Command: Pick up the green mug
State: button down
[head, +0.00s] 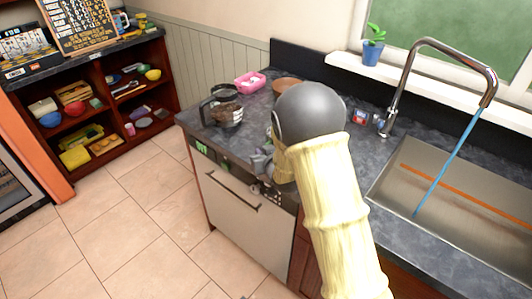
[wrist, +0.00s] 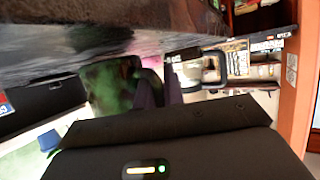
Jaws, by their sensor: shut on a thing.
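My gripper (wrist: 160,92) is shut on the green mug (wrist: 112,90), which shows dark green and blurred in the wrist view, close against the fingers. The wrist view is turned over, with the dark counter along its top. In the head view my gripper (head: 262,160) is low over the front edge of the counter, and my forearm and wrist cover much of that area. I cannot pick out the mug in the head view. Whether it touches the counter cannot be told.
A glass coffee pot (head: 222,110) stands on the grey counter (head: 200,131) left of my arm. A pink container (head: 250,82) and a brown bowl (head: 287,84) are behind. The steel sink (head: 460,205) and faucet (head: 440,45) are right. A closed white appliance front (head: 240,222) is below.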

notch_tip(320, 180, up, 10)
jog(key=shift+f, duration=0.25)
dwell(0.6)
